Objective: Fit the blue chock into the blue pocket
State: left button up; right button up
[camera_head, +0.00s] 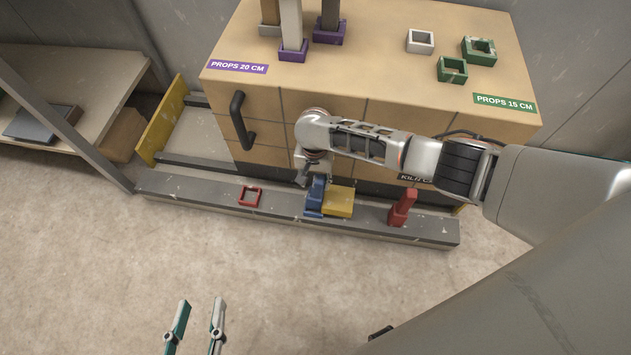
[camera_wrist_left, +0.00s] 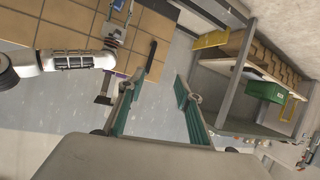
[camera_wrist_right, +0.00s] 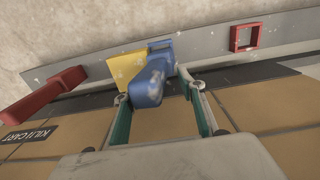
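The blue chock (camera_head: 317,187) stands on the grey rail beside the yellow block, its upper part raised toward my right gripper (camera_head: 306,178). In the right wrist view the chock's near end (camera_wrist_right: 147,90) lies between the spread fingers of that gripper (camera_wrist_right: 159,95), closer to the left finger. The fingers do not appear closed on it. Blue also shows at its foot (camera_wrist_right: 160,45); I cannot tell chock from blue pocket there. My left gripper (camera_head: 198,310) is open and empty, low over the floor; its parted fingers also show in the left wrist view (camera_wrist_left: 157,88).
A yellow block (camera_head: 340,203) sits right of the blue chock on the rail (camera_head: 200,194). A red chock (camera_head: 403,207) stands farther right; an empty red frame (camera_head: 250,196) lies left. The cart (camera_head: 370,60) with a black handle (camera_head: 238,120) stands behind.

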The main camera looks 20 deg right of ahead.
jog(key=r, duration=0.2)
jog(key=w+r+p, duration=0.1)
jog(key=shift+r, duration=0.4)
jog(key=shift+w+r+p, duration=0.1)
jog(key=shift+r+p, duration=0.35)
jog(key=shift+r, duration=0.5)
jog(key=r+p, duration=0.2)
jog(key=r, duration=0.1)
jog(key=s+r+p, duration=0.1)
jog(key=r, duration=0.1)
jog(key=shift+r, duration=0.25)
pick_arm(q)
jog(key=s+a+f+m+g+y, duration=0.1)
jog(key=s+a+f+m, duration=0.1)
jog(key=a, duration=0.3)
jog(key=shift+s+f, duration=0.15)
jog(key=shift+f, duration=0.55)
pick_arm(e)
jog(key=shift+f, duration=0.1)
jog(key=shift+a, duration=0.1)
